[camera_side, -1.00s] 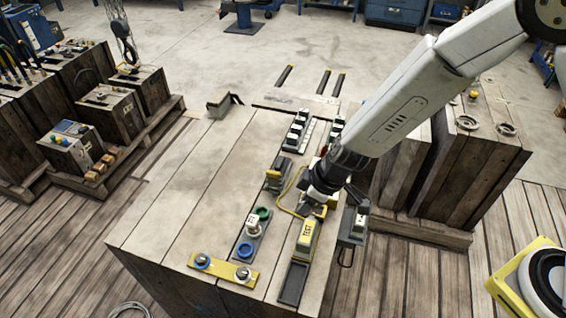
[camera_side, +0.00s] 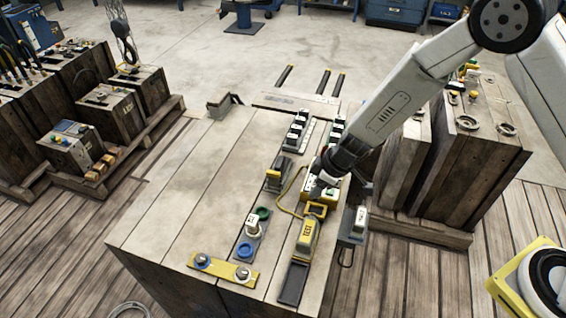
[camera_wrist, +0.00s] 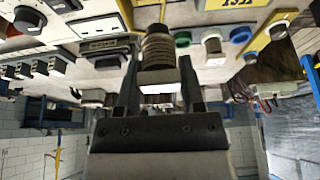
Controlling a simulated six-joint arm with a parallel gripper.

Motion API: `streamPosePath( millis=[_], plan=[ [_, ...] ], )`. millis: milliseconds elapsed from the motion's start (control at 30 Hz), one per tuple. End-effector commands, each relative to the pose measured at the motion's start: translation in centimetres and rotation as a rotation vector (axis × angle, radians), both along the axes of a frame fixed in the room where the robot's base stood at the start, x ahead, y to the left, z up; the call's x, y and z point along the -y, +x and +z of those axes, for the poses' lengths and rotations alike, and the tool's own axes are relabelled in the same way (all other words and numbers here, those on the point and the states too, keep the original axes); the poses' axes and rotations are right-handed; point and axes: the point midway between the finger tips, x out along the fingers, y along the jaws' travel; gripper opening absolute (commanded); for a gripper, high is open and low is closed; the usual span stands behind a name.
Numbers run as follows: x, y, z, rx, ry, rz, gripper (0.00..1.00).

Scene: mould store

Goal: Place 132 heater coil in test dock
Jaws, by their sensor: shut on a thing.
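In the wrist view, my gripper (camera_wrist: 158,88) is shut on the heater coil (camera_wrist: 157,47), a brown ribbed cylinder with a pale end between the fingers. No number can be read on it. In the side view, my gripper (camera_side: 322,180) is over the right part of the bench, just behind a small yellow frame (camera_side: 316,209); the coil cannot be made out there. A yellow block with a dark-lettered label that seems to read TEST (camera_side: 306,238) is nearer the front, apart from my gripper. Its lettering shows upside down in the wrist view (camera_wrist: 240,4).
The wooden bench (camera_side: 185,165) is clear on its left. A yellow plate with two round fittings (camera_side: 222,268), blue and green rings (camera_side: 262,213), a dark tray (camera_side: 293,284) and a grey device (camera_side: 354,222) stand around. Switch blocks (camera_side: 297,130) lie behind.

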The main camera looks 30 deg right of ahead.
Motion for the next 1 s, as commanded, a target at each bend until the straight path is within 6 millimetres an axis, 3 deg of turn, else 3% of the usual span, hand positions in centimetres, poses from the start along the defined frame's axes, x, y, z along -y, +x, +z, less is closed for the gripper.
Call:
streamPosePath(
  millis=[133,567,1000],
  plan=[
    [1.0,0.6,-0.6,0.002,0.001,-0.002,0.0],
    [1.0,0.7,-1.2,0.001,0.002,-0.001,0.0],
    [1.0,0.7,-3.9,0.0,0.001,-0.002,0.0]
  ],
)
